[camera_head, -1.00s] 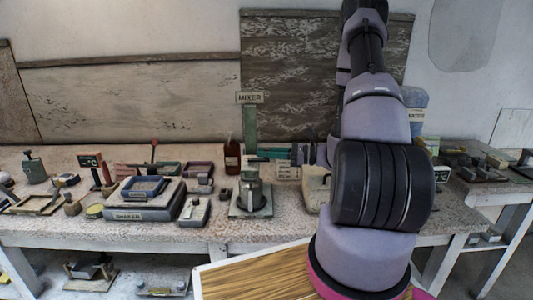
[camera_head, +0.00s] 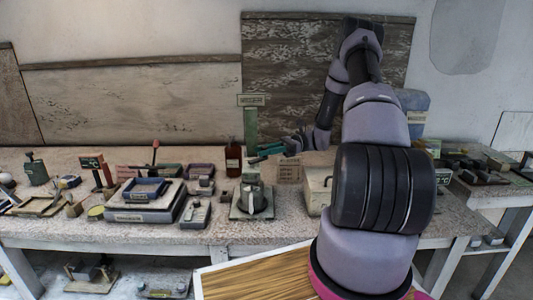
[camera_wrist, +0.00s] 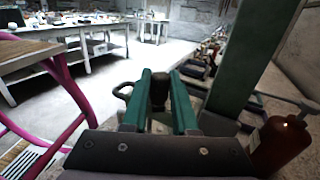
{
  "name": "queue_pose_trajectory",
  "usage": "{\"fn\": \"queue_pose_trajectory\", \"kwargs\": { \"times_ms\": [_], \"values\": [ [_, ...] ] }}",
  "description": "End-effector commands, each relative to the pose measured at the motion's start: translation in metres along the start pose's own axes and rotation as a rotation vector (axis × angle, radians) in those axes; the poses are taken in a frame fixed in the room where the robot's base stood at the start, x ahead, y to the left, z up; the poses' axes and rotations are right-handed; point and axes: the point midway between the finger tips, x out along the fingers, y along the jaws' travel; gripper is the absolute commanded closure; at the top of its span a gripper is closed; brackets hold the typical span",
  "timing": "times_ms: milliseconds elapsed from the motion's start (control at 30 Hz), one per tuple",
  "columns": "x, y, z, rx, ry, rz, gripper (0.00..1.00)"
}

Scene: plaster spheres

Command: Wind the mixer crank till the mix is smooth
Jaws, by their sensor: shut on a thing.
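The mixer stands at the middle of the bench, with a green post (camera_head: 250,128), a sign plate on top and a grey metal pot (camera_head: 252,198) on a square base at its foot. In the head view my gripper (camera_head: 256,156) is by the post, above and behind the pot. In the wrist view its teal fingers (camera_wrist: 160,92) are shut on a dark upright knob (camera_wrist: 158,86), which looks like the crank grip. The green post also shows in the wrist view (camera_wrist: 245,55). The crank's arm and the mix inside the pot are hidden.
A brown bottle (camera_head: 233,158) stands close left of the post. A shaker (camera_head: 143,214) with a blue tray is farther left. A cream box (camera_head: 317,190) is to the right, partly behind my arm. Several small tools lie about on the bench.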

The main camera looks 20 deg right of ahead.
Motion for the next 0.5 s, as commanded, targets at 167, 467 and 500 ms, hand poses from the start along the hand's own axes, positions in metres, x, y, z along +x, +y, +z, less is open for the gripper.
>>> {"fn": "queue_pose_trajectory", "kwargs": {
  "times_ms": [167,467,500],
  "values": [
    [0.002,-0.008,-0.001,-0.004,-0.001,0.134,1.00],
    [0.005,-0.015,0.000,-0.002,-0.003,0.277,1.00],
    [0.005,-0.016,0.000,-0.003,-0.002,0.289,1.00]
  ]
}}
